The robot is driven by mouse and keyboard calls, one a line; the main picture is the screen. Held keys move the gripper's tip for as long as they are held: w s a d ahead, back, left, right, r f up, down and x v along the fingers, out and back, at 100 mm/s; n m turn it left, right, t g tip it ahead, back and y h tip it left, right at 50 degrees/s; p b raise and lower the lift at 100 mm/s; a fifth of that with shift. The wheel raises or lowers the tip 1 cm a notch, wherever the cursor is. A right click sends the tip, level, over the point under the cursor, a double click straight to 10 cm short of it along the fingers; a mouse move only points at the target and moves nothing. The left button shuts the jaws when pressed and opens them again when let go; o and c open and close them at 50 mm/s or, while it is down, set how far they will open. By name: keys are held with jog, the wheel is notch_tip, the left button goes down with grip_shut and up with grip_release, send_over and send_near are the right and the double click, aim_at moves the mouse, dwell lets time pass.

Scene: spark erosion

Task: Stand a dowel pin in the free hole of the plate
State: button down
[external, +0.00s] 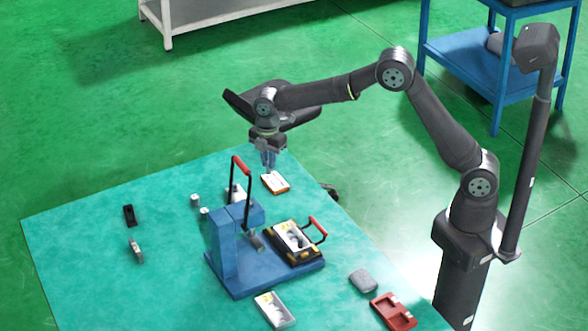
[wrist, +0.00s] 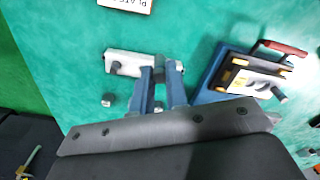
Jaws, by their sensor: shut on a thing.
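My gripper (external: 269,165) points down above the teal table, behind the blue press. Its blue fingers (wrist: 160,76) are shut on a small grey piece, apparently a dowel pin (wrist: 159,75), mostly hidden between them.
The blue press (external: 225,250) raises a red-tipped lever (external: 238,164) near my gripper. A red clamp handle (external: 318,227) stands by the fixture. An orange-edged label card (external: 275,184) lies below my gripper. Small pale cylinders (external: 195,200) stand left.

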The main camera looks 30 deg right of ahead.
jog(key=s+a+n, duration=0.2)
jog(key=s+n, duration=0.4)
jog(key=s, duration=0.5)
jog(key=s+a+n, duration=0.3)
jog(key=s+n, duration=0.4)
jog(key=s, duration=0.3)
jog(key=shift+d+f, duration=0.15)
jog(key=shift+f, duration=2.9)
jog(key=shift+f, duration=0.2)
jog(key=c, duration=1.3)
grip_release()
jog(key=shift+c, duration=0.2)
jog(key=shift+r, duration=0.1)
notch_tip(320, 180, up, 17)
